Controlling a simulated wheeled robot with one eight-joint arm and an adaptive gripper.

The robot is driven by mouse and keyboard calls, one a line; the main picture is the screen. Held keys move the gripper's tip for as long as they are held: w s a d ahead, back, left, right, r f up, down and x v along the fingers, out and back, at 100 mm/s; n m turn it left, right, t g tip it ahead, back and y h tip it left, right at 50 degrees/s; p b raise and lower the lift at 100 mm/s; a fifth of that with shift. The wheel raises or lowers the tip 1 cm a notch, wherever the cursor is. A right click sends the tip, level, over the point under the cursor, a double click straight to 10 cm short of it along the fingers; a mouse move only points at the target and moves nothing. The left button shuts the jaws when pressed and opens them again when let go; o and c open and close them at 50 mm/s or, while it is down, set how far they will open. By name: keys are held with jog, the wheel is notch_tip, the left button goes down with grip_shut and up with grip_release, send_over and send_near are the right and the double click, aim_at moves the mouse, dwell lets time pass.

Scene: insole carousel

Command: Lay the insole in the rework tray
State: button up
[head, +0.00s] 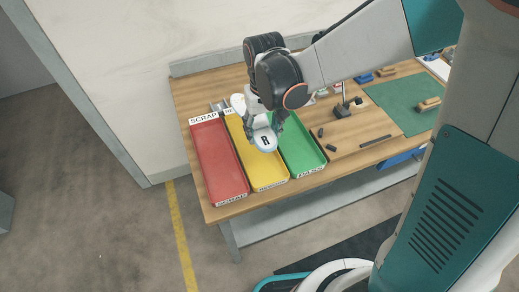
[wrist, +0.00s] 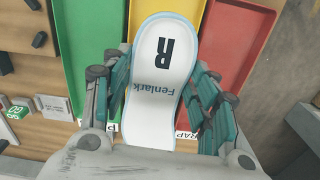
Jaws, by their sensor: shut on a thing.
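The white insole (head: 264,141), marked with a black R, is held by my gripper (head: 266,124) over the yellow tray (head: 263,176). In the wrist view, the insole (wrist: 164,65) reads "R" and "Fenlark", and the teal fingers of my gripper (wrist: 163,98) close on its two sides. The insole appears raised above the trays; its exact height is hard to tell. The yellow tray is the middle one, with a front label too small to read surely. In the wrist view the insole hides much of the yellow tray (wrist: 187,8).
The red tray (head: 219,160), labelled SCRAP, lies left of the yellow one, and the green tray (head: 302,147) lies right. Small dark parts and a small stand (head: 343,109) lie farther right. A green mat (head: 403,104) covers the table's right side.

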aim_at(263, 164)
notch_tip(263, 164, down, 15)
jog(key=b, duration=0.9)
jog(key=shift+r, duration=0.2)
jog(key=shift+f+b, duration=0.15)
jog(key=shift+b, duration=0.15)
jog(key=o, duration=1)
notch_tip(263, 164, up, 12)
jog(key=p, duration=0.4)
